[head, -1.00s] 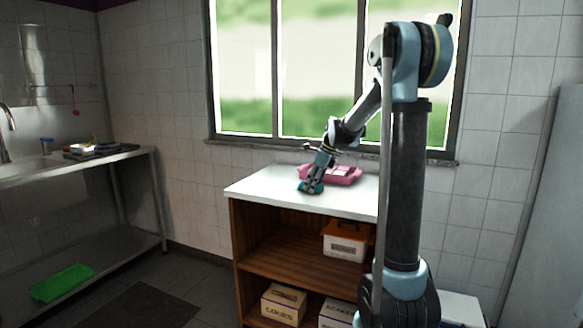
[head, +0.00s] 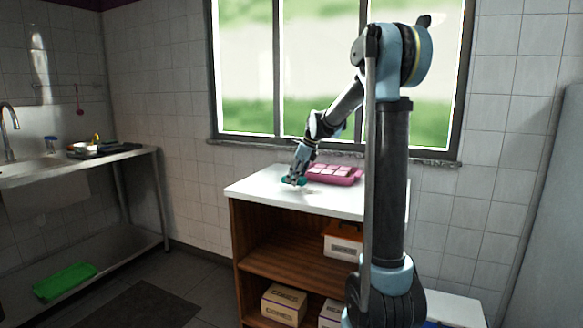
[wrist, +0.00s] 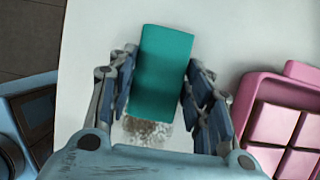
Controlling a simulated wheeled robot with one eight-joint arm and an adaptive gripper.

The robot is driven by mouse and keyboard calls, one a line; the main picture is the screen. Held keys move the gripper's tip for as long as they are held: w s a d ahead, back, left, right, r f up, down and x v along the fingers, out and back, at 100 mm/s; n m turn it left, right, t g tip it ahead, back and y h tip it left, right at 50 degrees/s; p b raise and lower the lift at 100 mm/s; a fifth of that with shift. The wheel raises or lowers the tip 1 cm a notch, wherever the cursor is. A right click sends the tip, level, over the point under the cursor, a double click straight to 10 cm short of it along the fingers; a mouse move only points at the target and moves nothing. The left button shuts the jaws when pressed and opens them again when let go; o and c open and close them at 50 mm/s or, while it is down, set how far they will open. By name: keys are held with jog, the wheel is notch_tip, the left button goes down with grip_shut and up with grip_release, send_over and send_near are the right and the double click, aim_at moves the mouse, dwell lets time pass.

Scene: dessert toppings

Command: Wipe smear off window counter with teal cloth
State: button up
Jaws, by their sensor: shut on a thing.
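My gripper (wrist: 160,98) is shut on the teal cloth (wrist: 163,65), which sits between its two fingers in the wrist view. In the head view the cloth (head: 292,181) is low at the counter top. A speckled grey-brown smear (wrist: 148,131) shows on the white counter (wrist: 95,28) just behind the cloth, on the near side in the wrist view. Part of the smear is hidden by my gripper and perhaps the cloth. In the head view my gripper (head: 296,174) is over the left-middle of the counter (head: 258,186), below the window.
A pink tray (head: 345,181) with pink squares stands right of my gripper; in the wrist view the tray (wrist: 240,105) is close to the right finger. The window sill (head: 240,143) lies behind. The counter's left part is clear. Boxes (head: 284,303) sit on shelves below.

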notch_tip(320, 180, up, 2)
jog(key=shift+w+d+r, duration=0.1)
jog(key=shift+w+d, duration=0.05)
jog(key=shift+r, duration=1.75)
jog(key=shift+d, duration=0.1)
